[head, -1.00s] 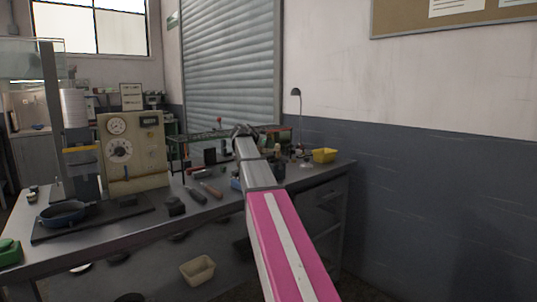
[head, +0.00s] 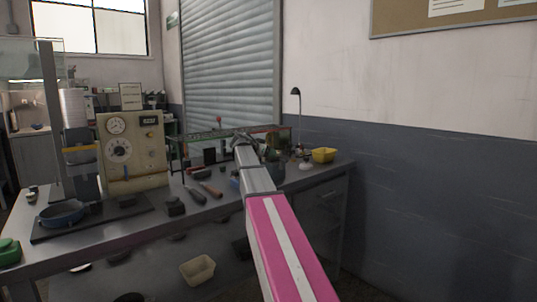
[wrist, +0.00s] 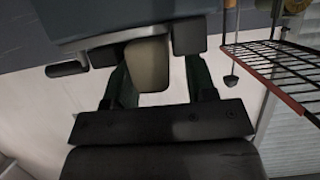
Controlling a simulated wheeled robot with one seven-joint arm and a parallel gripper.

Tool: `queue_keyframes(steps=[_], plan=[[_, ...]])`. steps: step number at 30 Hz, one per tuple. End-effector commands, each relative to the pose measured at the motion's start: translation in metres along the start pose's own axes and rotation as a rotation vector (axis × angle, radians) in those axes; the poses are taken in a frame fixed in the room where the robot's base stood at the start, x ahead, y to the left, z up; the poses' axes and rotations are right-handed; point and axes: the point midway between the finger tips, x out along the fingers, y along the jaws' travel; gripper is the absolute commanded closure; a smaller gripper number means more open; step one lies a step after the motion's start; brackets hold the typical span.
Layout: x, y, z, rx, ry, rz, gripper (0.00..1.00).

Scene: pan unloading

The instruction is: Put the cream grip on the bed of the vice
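The cream grip (wrist: 147,66) is a smooth tan block between the two dark fingers of my gripper (wrist: 147,50) in the wrist view. The finger pads are close on both sides of it, and it looks held. In the head view my gripper (head: 242,139) is a small dark shape at the far end of my arm, over the back of the bench. The grip cannot be made out there. A blue-grey block-like surface (wrist: 85,20) lies beyond the fingertips in the wrist view; I cannot tell whether it is the vice. My arm hides part of the bench.
A wire rack (head: 205,136) with a red rim stands behind my gripper and shows close at right in the wrist view (wrist: 275,70). A yellow bin (head: 323,155), a lamp (head: 297,120), screwdrivers (head: 208,188) and a testing machine (head: 133,150) are on the bench (head: 130,232).

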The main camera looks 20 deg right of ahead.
Motion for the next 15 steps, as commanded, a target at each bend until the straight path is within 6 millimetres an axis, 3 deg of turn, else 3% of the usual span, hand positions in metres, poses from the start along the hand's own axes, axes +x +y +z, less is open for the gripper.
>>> queue_keyframes(steps=[8,15], plan=[[-0.001,0.001,-0.002,0.000,0.000,0.002,0.49],[-0.031,0.002,-0.002,0.000,0.000,0.000,0.49]])
